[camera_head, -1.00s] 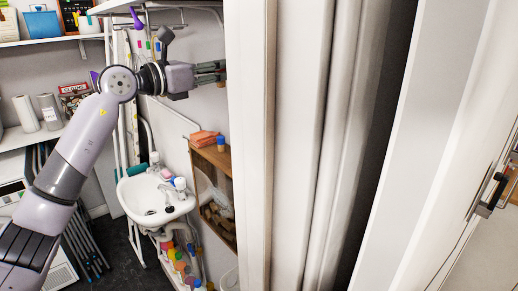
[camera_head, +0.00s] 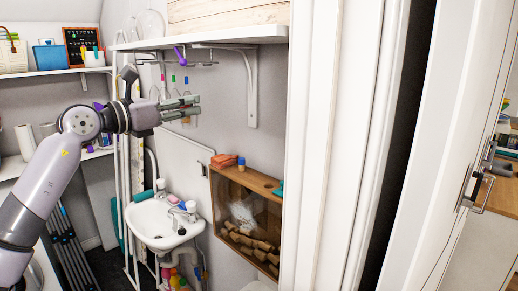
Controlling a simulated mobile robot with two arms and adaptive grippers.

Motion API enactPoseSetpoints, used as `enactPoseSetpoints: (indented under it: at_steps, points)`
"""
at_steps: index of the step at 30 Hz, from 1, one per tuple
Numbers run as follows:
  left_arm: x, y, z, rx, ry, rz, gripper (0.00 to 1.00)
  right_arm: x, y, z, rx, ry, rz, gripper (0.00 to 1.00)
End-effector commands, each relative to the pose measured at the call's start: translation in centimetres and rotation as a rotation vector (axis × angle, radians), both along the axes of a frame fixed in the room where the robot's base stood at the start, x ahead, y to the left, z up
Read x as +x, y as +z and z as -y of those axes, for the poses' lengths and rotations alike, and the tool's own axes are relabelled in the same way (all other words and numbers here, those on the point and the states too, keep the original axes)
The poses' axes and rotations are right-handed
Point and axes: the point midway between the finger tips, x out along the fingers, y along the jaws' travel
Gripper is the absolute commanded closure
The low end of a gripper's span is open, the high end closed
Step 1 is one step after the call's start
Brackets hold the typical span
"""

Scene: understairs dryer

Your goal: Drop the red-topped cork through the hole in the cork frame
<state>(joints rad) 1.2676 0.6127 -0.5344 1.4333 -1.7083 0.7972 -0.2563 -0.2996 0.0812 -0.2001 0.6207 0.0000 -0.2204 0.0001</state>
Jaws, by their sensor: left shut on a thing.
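The cork frame (camera_head: 272,257) is a shallow wooden box with a clear front, mounted on the wall right of the sink. Several corks (camera_head: 246,240) lie in its lower part. My right gripper is out of view.
Orange-red folded items (camera_head: 223,160), a blue-capped item (camera_head: 241,164) and a teal item (camera_head: 279,190) sit on the frame's top. A white shelf (camera_head: 235,37) with a bracket (camera_head: 252,90) hangs above. The white sink (camera_head: 160,222) stands lower left; white door trim (camera_head: 318,150) bounds the right.

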Motion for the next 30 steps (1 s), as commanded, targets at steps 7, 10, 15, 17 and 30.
enactPoseSetpoints:
  at_steps: [7,10,15,17,30]
  points:
    - [0.3,-0.3,-5.2,0.001,0.086,-0.003,0.92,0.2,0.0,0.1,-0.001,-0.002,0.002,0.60]
    - [0.3,-0.3,-7.5,0.001,0.124,-0.003,0.92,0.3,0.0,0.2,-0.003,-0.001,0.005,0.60]
    - [0.0,-0.2,-11.6,0.001,0.193,-0.002,0.92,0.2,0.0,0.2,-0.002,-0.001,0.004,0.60]
    - [-0.1,-0.1,-13.0,0.000,0.217,-0.003,0.92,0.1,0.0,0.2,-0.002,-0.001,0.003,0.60]
    - [-1.1,-0.9,-18.8,-0.002,0.312,-0.006,0.92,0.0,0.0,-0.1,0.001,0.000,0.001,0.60]
